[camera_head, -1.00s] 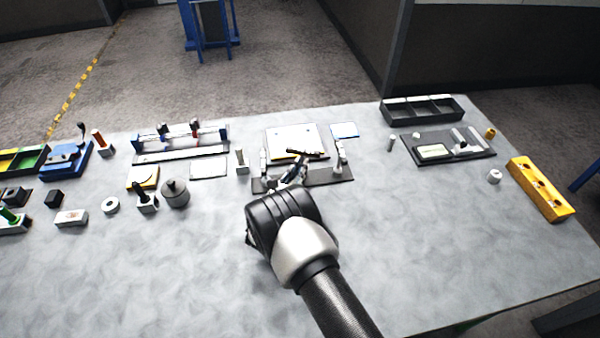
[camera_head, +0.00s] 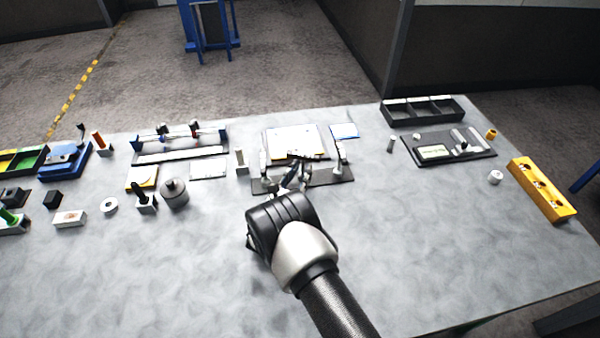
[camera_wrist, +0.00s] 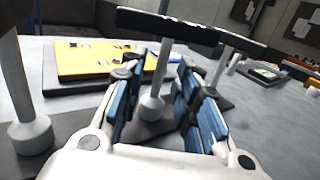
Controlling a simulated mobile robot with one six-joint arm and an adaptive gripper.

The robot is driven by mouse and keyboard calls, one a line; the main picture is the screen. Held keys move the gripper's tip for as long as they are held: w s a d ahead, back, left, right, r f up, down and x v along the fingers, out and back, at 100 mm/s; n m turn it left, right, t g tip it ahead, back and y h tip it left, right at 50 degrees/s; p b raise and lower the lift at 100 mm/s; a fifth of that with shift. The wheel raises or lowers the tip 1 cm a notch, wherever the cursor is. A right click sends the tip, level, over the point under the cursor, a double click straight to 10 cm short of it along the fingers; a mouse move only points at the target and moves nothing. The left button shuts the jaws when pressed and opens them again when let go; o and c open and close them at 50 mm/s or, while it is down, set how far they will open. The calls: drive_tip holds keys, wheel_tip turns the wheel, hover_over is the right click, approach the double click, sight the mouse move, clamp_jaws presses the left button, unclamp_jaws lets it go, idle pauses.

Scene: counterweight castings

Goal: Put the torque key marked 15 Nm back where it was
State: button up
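My gripper (camera_head: 288,186) is at the dark stand base (camera_head: 340,176) in the middle of the table. In the wrist view its blue-padded fingers (camera_wrist: 163,85) are apart, with no object seen clamped between them. A black bar (camera_wrist: 165,24) on a pale shaft (camera_wrist: 161,75) stands upright beyond and between the fingers, its flared foot on the dark base. A second black bar (camera_wrist: 240,43) on a pale shaft is behind it to the right. Another pale post (camera_wrist: 14,80) is at the left. No 15 Nm marking is readable, so I cannot tell which piece is that key.
A yellow-edged board (camera_head: 292,140) lies behind the stand. A slotted fixture (camera_head: 180,153), a grey weight (camera_head: 174,193) and small parts are left. A dark tray (camera_head: 422,112) and yellow block (camera_head: 541,188) are right. The table front is clear.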

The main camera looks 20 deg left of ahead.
drive_tip(key=shift+r, duration=0.1)
drive_tip(key=shift+s+a+p, duration=0.1)
drive_tip(key=shift+s+p, duration=0.2)
drive_tip(key=shift+s, duration=0.05)
drive_tip(key=s, duration=0.7)
drive_tip(key=s+p, duration=0.1)
drive_tip(key=s, duration=0.3)
drive_tip(key=shift+s+a+f, duration=0.15)
drive_tip(key=shift+f, duration=0.2)
